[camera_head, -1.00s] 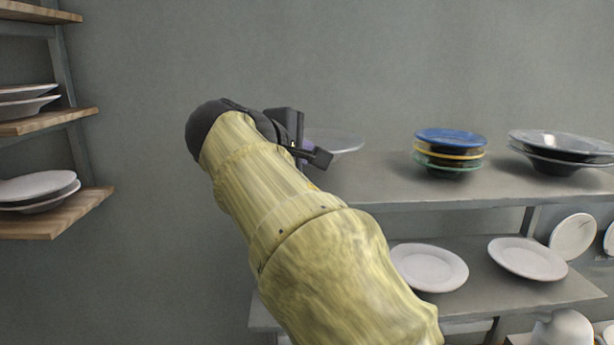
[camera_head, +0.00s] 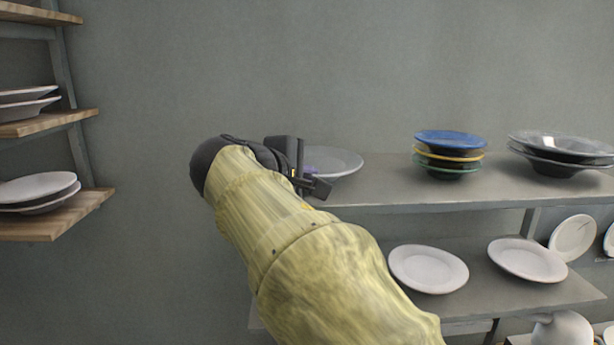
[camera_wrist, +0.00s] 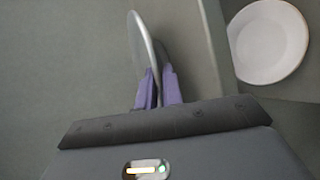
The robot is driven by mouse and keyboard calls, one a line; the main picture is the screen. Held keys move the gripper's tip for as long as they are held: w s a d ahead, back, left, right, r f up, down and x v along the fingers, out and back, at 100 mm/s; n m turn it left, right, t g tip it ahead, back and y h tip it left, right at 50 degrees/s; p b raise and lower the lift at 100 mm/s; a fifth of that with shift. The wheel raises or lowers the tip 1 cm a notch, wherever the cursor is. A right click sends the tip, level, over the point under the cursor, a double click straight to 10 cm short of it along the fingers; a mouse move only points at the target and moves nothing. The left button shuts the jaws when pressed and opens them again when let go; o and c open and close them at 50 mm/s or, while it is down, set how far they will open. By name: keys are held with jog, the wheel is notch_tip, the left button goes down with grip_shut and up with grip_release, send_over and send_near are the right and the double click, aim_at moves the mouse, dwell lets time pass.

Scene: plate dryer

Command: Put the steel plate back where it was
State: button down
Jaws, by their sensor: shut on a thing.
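The steel plate (camera_head: 338,161) is a grey, shiny disc at the left end of the upper grey shelf (camera_head: 400,193). My gripper (camera_head: 312,172) is shut on its near rim, and my arm hides part of the plate. In the wrist view the plate (camera_wrist: 142,45) shows edge-on between the purple fingertips of my gripper (camera_wrist: 159,85). The plate looks roughly level in the head view, at about the height of the shelf top. I cannot tell whether it touches the shelf.
On the upper shelf stand a stack of coloured plates (camera_head: 449,152) and a stack of grey plates (camera_head: 562,150). White plates (camera_head: 428,269) lie on the lower shelf. Wooden shelves (camera_head: 50,215) with white plates are at the left. The upper shelf is clear between the steel plate and the coloured stack.

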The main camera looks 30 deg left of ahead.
jog(key=shift+w, duration=0.1)
jog(key=c, duration=1.8)
grip_release()
jog(key=shift+f, duration=0.15)
jog(key=b+v, duration=0.3)
jog(key=v, duration=0.9)
jog(key=shift+s+b, duration=0.2)
jog(key=shift+b, duration=0.1)
